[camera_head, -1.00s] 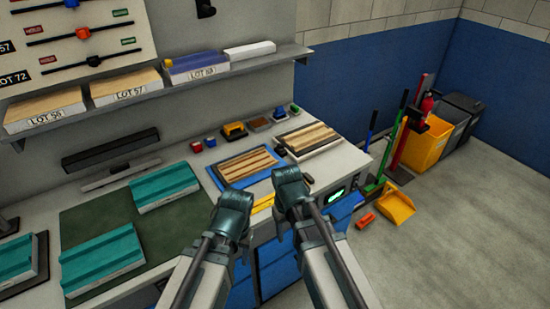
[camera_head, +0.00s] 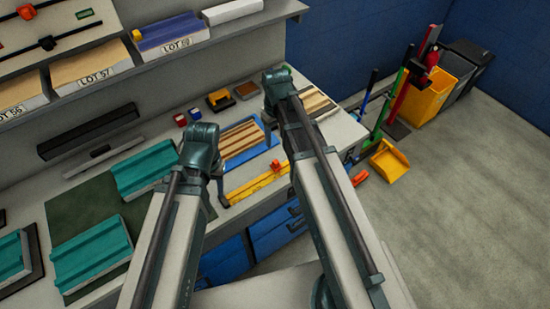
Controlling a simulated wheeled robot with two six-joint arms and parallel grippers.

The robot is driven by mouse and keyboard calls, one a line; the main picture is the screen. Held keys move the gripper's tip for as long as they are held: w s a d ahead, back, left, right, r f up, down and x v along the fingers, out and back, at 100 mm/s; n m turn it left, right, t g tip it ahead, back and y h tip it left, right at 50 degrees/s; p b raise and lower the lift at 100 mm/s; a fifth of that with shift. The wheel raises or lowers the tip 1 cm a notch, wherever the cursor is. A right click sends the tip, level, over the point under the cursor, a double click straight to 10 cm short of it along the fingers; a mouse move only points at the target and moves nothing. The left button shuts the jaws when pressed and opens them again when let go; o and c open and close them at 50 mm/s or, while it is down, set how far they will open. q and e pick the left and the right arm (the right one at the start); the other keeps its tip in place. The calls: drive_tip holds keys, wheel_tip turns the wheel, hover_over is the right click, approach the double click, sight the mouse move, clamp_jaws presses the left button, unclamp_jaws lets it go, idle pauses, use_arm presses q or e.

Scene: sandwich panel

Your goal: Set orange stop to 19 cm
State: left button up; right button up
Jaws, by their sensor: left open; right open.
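The orange stop (camera_head: 277,166) sits on a yellow rule (camera_head: 252,185) along the front edge of the bench, near the rule's right end. The scale marks are too small to read. My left gripper (camera_head: 220,196) hangs over the bench by the left end of the rule; its jaws are small and partly hidden by my wrist. My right gripper (camera_head: 269,132) is above the striped panel, behind and left of my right forearm, apart from the stop. Both grippers are open, and I see nothing held.
A striped panel on a blue tray (camera_head: 270,141) lies behind the rule. Teal blocks (camera_head: 92,251) lie on and beside a green mat (camera_head: 60,210) at left. A shelf (camera_head: 170,52) runs along the wall. Blue drawers (camera_head: 272,235) are below the bench front.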

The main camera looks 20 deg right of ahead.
sight(275, 162)
use_arm(q)
wheel_tip(275, 162, down, 14)
drive_tip(key=b, duration=1.3)
drive_tip(key=shift+r, duration=0.25)
use_arm(e)
wheel_tip(275, 162, down, 14)
drive_tip(key=shift+r, duration=0.25)
use_arm(q)
drive_tip(key=shift+r, duration=0.1)
use_arm(e)
clamp_jaws()
drive_tip(key=shift+a, duration=0.1)
